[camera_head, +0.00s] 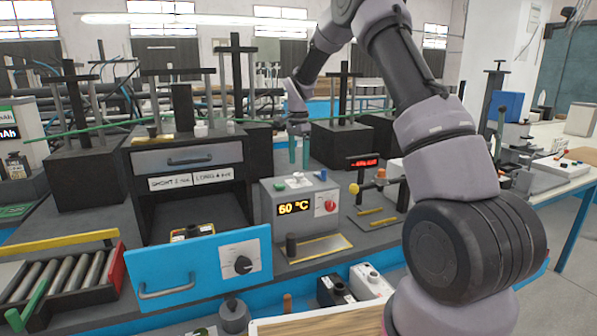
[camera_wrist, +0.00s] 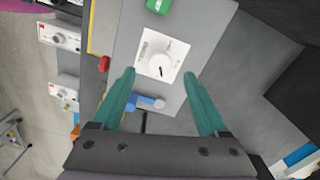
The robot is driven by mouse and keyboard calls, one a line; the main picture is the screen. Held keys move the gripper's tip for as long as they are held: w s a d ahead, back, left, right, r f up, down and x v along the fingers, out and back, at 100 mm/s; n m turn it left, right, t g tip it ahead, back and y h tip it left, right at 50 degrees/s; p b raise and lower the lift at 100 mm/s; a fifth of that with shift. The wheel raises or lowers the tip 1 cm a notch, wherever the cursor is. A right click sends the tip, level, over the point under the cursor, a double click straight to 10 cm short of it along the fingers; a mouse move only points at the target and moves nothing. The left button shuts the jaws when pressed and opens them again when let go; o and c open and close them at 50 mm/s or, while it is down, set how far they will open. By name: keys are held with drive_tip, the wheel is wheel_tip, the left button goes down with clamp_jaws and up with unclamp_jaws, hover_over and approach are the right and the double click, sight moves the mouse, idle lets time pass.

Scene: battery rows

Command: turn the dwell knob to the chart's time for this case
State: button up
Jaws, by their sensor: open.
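My gripper (camera_head: 299,152) is open and empty, its teal fingers pointing down above the grey box. In the wrist view, my gripper (camera_wrist: 160,95) has its fingertips apart on either side of a white dial plate with a round knob (camera_wrist: 158,66). The knob lies a little beyond the tips, and no contact shows. The knob (camera_head: 298,177) also shows on the box top in the head view. Its plate's lettering is too small to read. A label strip (camera_head: 190,179) on the cabinet seems to give times for SHORT and LONG; its figures are blurred.
The grey box (camera_head: 277,213) shows "60 °C" and a red knob (camera_head: 330,206). A blue front panel (camera_head: 150,262) bears a black knob (camera_head: 243,264). Tall black stands (camera_head: 345,135) rise behind.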

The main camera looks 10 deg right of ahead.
sight(298, 174)
drive_tip(key=shift+f, duration=2.15)
clamp_jaws()
